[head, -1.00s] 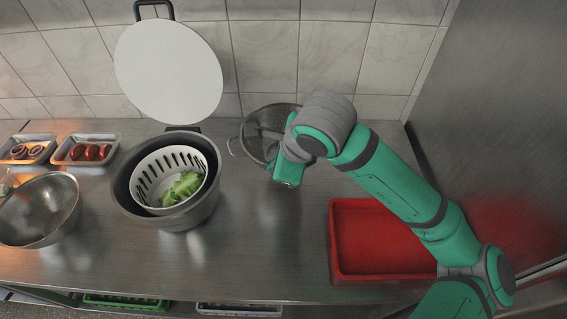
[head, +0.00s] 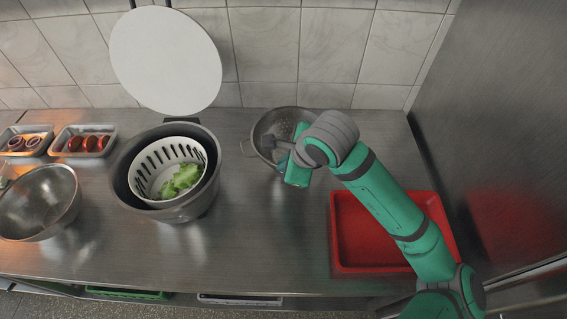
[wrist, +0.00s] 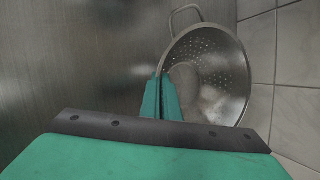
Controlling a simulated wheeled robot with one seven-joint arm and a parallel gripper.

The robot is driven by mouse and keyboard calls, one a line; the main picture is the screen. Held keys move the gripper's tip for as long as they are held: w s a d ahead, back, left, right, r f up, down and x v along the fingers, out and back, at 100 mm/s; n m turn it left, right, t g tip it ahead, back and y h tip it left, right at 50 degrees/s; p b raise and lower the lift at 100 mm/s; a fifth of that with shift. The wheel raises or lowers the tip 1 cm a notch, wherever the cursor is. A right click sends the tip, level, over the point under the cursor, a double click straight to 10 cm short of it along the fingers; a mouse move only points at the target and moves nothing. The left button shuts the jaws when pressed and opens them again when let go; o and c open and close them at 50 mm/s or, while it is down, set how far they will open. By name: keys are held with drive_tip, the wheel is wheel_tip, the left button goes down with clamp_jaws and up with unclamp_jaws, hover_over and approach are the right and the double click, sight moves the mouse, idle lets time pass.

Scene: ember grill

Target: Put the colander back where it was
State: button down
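The steel colander (head: 268,124) is at the back of the counter by the tiled wall, right of the large pot. Its perforated bowl opens toward me, with one loop handle on its left side. In the wrist view the colander (wrist: 225,72) shows its inside and a loop handle at the top. My gripper (wrist: 161,98) is at the near rim, with its two green fingers close together and the rim between them. In the head view my wrist covers the colander's right side. I cannot tell whether its base touches the counter.
A dark pot (head: 207,195) with a white slotted basket (head: 150,180) holding green leaves stands left, its round white lid (head: 166,60) raised behind. A steel bowl (head: 38,205) and two food trays are further left. A red tray (head: 385,262) lies at front right. The counter's middle is clear.

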drive_tip(key=c, duration=2)
unclamp_jaws()
drive_tip(key=shift+w+f, duration=0.15)
drive_tip(key=shift+w, duration=0.05)
drive_tip(key=shift+s+d, duration=0.1)
drive_tip(key=shift+d, duration=0.1)
drive_tip(key=shift+s+r, duration=0.15)
drive_tip(key=shift+r, duration=0.35)
drive_tip(key=v, duration=1.1)
drive_tip(key=shift+s+r, duration=0.1)
drive_tip(key=shift+s, duration=0.05)
